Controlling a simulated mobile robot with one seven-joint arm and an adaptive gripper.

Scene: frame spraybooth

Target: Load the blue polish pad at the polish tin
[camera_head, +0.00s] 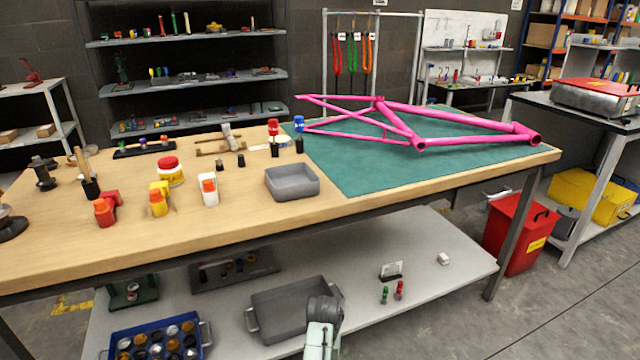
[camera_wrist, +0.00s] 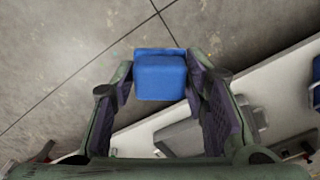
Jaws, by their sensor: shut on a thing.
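My gripper (camera_wrist: 159,76) shows in the wrist view, with its two fingers shut on the sides of the blue polish pad (camera_wrist: 160,84). The pad is a blue block held between the fingertips, with grey floor behind it. In the head view I cannot make out the pad or the fingers; part of my arm shows at the bottom centre.
The wooden bench (camera_head: 240,222) also carries a grey tray (camera_head: 292,183), red, yellow and white bottles, and a pink bike frame (camera_head: 420,130) on a green mat (camera_head: 360,172). The lower shelf (camera_head: 430,250) holds a grey bin and a blue crate (camera_head: 112,330). Bare bench shows near the front.

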